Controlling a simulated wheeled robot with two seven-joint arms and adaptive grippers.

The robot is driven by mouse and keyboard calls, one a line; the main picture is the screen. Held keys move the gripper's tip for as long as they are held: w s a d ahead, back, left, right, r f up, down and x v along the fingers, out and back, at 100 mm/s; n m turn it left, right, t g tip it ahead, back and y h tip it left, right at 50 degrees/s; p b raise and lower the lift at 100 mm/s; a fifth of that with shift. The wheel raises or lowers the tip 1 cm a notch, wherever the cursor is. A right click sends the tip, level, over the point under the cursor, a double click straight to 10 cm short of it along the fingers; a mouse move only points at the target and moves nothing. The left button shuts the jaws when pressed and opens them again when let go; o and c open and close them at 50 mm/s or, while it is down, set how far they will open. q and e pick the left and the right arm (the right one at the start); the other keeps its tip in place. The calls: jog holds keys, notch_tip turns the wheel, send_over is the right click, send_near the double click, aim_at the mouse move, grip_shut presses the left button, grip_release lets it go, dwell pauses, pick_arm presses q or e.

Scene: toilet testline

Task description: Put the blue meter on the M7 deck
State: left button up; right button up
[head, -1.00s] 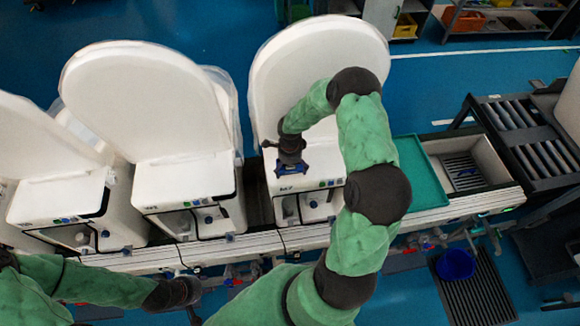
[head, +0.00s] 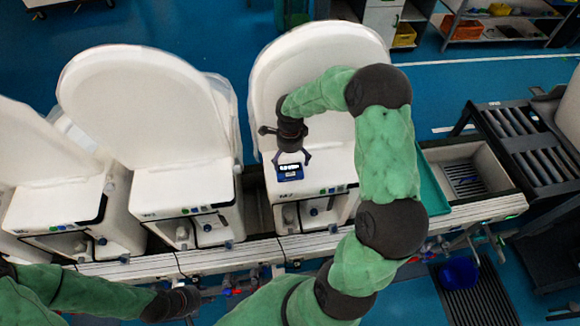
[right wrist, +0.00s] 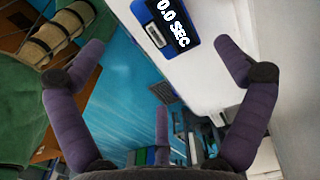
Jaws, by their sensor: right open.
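The blue meter (head: 290,172) rests on the white front deck (head: 330,172) of the rightmost toilet in the head view. The small dark label on that deck is too small to read surely. My right gripper (head: 291,158) is open just behind and above the meter, its fingers spread apart. In the right wrist view, the meter (right wrist: 172,24) shows "0.0 SEC" at the top, beyond and between the open fingers (right wrist: 163,50), which do not appear to touch it. My left gripper (head: 188,301) is low in the head view, away from the meter; its jaws are unclear.
Other white toilets with raised lids (head: 145,110) stand in a row to the left. A green tray (head: 432,185) lies right of the deck, partly behind my right arm. A roller rack (head: 525,140) stands farther right. The conveyor edge (head: 300,245) runs along the front.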

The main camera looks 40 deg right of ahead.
jog(key=a+f+n, duration=0.1)
jog(key=a, duration=0.1)
jog(key=a+f+n+y, duration=0.1)
jog(key=a+n, duration=0.1)
jog(key=a, duration=0.1)
jog(key=a+f+n, duration=0.1)
jog(key=a+f, duration=0.1)
jog(key=shift+s+a+f+n+y, duration=0.1)
jog(key=shift+s+a+n+y, duration=0.1)
jog(key=shift+s+n+y, duration=0.1)
jog(key=s+a+f+n+y, duration=0.1)
jog(key=s+a+f+n, duration=0.5)
jog(key=a, duration=0.4)
jog(key=s+a+f+n+y, duration=0.1)
jog(key=s+a+f+n, duration=0.6)
jog(key=s+a+n, duration=0.2)
jog(key=shift+a+f+n, duration=0.25)
jog(key=shift+a+n, duration=0.35)
jog(key=shift+n, duration=0.3)
jog(key=shift+s, duration=0.1)
